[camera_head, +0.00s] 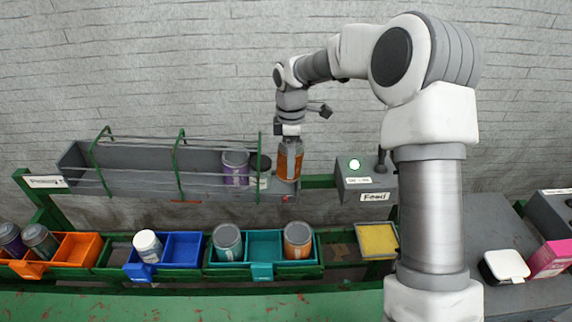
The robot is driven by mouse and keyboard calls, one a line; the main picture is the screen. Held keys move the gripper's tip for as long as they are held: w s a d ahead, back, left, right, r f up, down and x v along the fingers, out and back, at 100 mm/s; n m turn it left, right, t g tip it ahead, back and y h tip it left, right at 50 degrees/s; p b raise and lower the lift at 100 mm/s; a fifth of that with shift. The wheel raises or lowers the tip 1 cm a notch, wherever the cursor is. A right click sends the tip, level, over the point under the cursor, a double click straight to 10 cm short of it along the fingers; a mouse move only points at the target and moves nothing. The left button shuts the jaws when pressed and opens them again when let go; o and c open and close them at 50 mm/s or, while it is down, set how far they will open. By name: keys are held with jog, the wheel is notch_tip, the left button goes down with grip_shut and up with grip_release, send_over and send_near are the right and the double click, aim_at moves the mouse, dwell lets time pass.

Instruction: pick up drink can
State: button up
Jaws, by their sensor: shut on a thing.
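An orange drink can (290,162) stands upright at the right end of the grey feed trough (130,178). My gripper (289,144) points down from above and is shut on the orange can near its top. The fingers are small in this view and partly merge with the can's upper edge. Whether the can's base touches the trough floor cannot be told. A purple can (236,168) and a grey-green can (262,172) stand in the trough just left of the held can.
Below the trough are orange (76,250), blue (183,251) and teal (264,246) bins, several holding cans or a white bottle (148,246). Green rails (180,165) cross the trough. A control box (365,178) stands right of the held can. A yellow pad (377,240) lies lower right.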

jog(key=s+d+r+p, duration=0.1)
jog(key=s+d+r, duration=0.2)
jog(key=s, duration=0.6)
jog(key=s+d+r+p, duration=0.1)
jog(key=s+d+r, duration=0.3)
jog(key=s+r, duration=0.3)
jog(key=shift+s, duration=1.1)
dwell(2.7)
jog(key=w+d+f+m, duration=0.1)
jog(key=w+f+m, duration=0.2)
jog(key=f+m, duration=0.5)
jog(key=w+d+f+m, duration=0.2)
jog(key=w+f+m, duration=0.1)
jog(key=f+m, duration=0.5)
jog(key=shift+d+f+m, duration=0.15)
jog(key=shift+d+m, duration=0.1)
jog(key=shift+m, duration=0.55)
jog(key=shift+w, duration=0.1)
jog(key=shift+d, duration=0.1)
